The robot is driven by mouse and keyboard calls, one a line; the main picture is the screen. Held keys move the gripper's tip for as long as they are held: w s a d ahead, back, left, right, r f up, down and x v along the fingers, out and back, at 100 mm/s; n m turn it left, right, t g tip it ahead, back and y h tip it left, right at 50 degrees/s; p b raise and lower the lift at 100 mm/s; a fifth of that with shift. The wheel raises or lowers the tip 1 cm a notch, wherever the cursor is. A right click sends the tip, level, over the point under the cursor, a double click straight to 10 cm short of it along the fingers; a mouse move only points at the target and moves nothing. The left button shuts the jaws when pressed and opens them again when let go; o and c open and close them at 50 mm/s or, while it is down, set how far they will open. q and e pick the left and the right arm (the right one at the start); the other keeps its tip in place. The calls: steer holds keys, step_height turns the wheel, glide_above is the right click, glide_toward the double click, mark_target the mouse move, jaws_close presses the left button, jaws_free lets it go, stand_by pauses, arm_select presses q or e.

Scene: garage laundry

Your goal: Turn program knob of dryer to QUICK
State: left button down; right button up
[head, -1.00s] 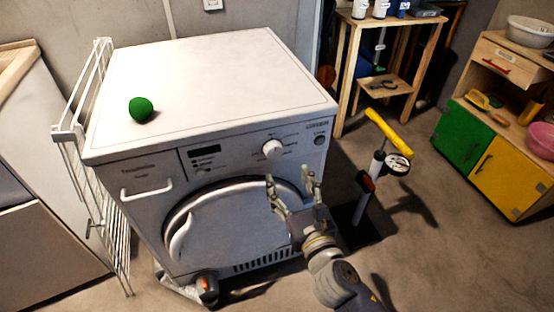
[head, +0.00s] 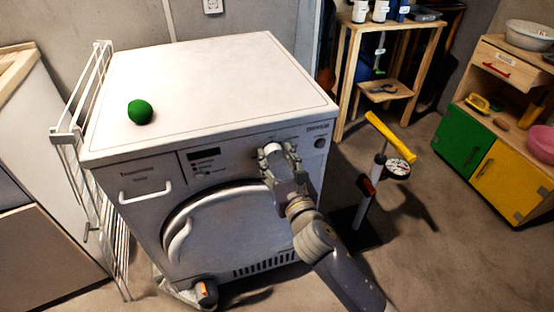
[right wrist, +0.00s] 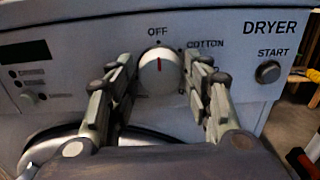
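The white dryer (head: 215,85) stands with its front panel facing me. Its round white program knob (right wrist: 158,80) has a red mark pointing up towards the OFF label (right wrist: 157,31); a COTTON label (right wrist: 205,44) is to its upper right. QUICK is not readable. In the head view the knob (head: 271,149) is partly covered by my right gripper (head: 279,154). In the right wrist view that gripper (right wrist: 160,66) is open, one finger on each side of the knob. Narrow gaps show beside the knob; contact is unclear. My left gripper is not in view.
A START button (right wrist: 268,72) is right of the knob. A green ball (head: 140,112) lies on the dryer top. A white drying rack (head: 88,150) leans at the left. A yellow-handled pump (head: 390,137) stands right of the dryer. The floor between pump and cabinet is clear.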

steer(key=c, duration=0.5)
steer(key=shift+o, duration=0.2)
steer(key=m+p, duration=0.2)
steer(key=m, duration=0.2)
steer(key=shift+m, duration=0.3)
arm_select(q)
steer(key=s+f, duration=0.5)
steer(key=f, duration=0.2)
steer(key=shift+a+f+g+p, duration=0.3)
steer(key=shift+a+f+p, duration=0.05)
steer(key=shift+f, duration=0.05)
arm_select(e)
steer(key=shift+m, duration=1.2)
steer(key=o, duration=1.1)
